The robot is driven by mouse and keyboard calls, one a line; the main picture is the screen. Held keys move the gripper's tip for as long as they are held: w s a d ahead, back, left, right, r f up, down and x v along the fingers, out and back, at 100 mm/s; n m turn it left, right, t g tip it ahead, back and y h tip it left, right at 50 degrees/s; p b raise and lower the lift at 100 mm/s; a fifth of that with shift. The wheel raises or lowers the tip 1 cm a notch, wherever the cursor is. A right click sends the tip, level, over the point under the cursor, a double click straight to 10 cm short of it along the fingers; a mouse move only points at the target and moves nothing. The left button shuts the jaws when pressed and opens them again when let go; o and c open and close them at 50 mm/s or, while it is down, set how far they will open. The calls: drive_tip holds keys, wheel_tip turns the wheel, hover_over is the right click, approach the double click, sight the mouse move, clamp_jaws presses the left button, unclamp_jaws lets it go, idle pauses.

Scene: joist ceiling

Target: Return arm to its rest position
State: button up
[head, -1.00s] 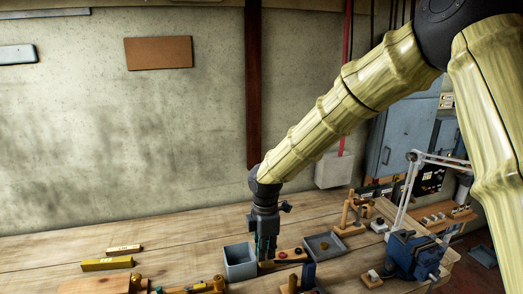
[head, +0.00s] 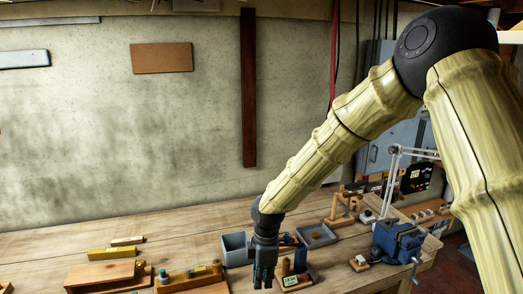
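My gripper (head: 264,277) hangs downward at the end of my arm, over the front part of the wooden bench (head: 140,215).
A blue vise (head: 396,240) stands at the bench's right, with a white lamp arm (head: 392,170) behind it. A shallow grey tray (head: 316,235) lies right of the bin. Yellow bars (head: 110,253) and wooden blocks (head: 100,273) lie at left. The left rear bench is clear.

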drive_tip(key=s+d+f+m+y+b, duration=0.1)
drive_tip(key=s+f+m+b, duration=0.15)
drive_tip(key=f, duration=0.45)
drive_tip(key=s+d+f+m+b, duration=0.1)
drive_tip(key=s+d+f+m, duration=0.1)
drive_tip(key=s+f, duration=0.35)
drive_tip(key=s+d+f+m+y+b, duration=0.1)
drive_tip(key=s+f+m, duration=0.1)
drive_tip(key=f, duration=0.6)
drive_tip(key=s+d+f+m+h+b, duration=0.1)
drive_tip(key=s+d+f+m+b, duration=0.2)
drive_tip(key=s+d+f, duration=0.3)
drive_tip(key=s+d+f+m+b, duration=0.3)
drive_tip(key=s+d+f+m, duration=0.3)
drive_tip(key=s+f, duration=0.4)
drive_tip(key=s+d+f+m+h+b, duration=0.1)
drive_tip(key=s+d+f+m+b, duration=0.2)
drive_tip(key=s, duration=0.8)
drive_tip(key=d+f+m, duration=0.2)
drive_tip(key=d+f, duration=0.1)
drive_tip(key=f, duration=0.1)
drive_tip(key=shift+s+d+f+h, duration=0.15)
drive_tip(key=shift+s+f+h, duration=0.15)
drive_tip(key=shift+s+f, duration=0.1)
